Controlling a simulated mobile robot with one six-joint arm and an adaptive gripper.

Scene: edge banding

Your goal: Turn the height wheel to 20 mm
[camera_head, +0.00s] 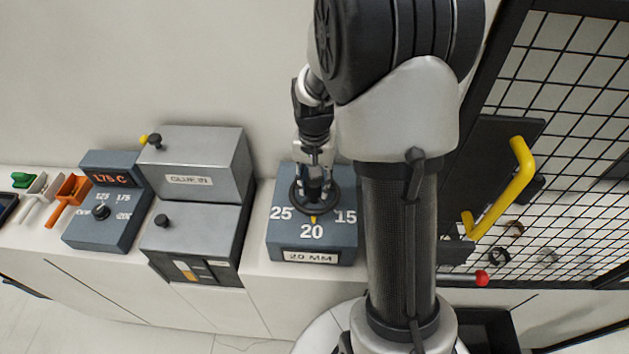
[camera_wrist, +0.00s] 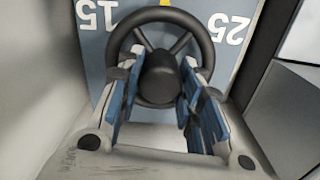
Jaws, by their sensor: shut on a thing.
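The height wheel (camera_wrist: 206,48) is a black spoked handwheel with a central hub (camera_wrist: 160,78). It sits on a blue-grey box (camera_head: 282,246) marked 25, 20 and 15. In the head view the yellow pointer (camera_head: 313,219) is at the 20, and the label (camera_head: 310,257) on the box front reads 20 MM. My gripper (camera_wrist: 158,85) is over the wheel from above, its blue-padded fingers on either side of the hub, shut on it. In the head view my gripper (camera_head: 314,182) hides part of the wheel.
Left of the wheel box stand a grey GLUE IN unit (camera_head: 202,160) and a blue control box (camera_head: 117,233) with a knob and a 175 C display. Orange, white and green scraper-like tools (camera_head: 72,189) lie further left. A mesh door (camera_head: 565,110) with a yellow handle (camera_head: 497,190) stands right.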

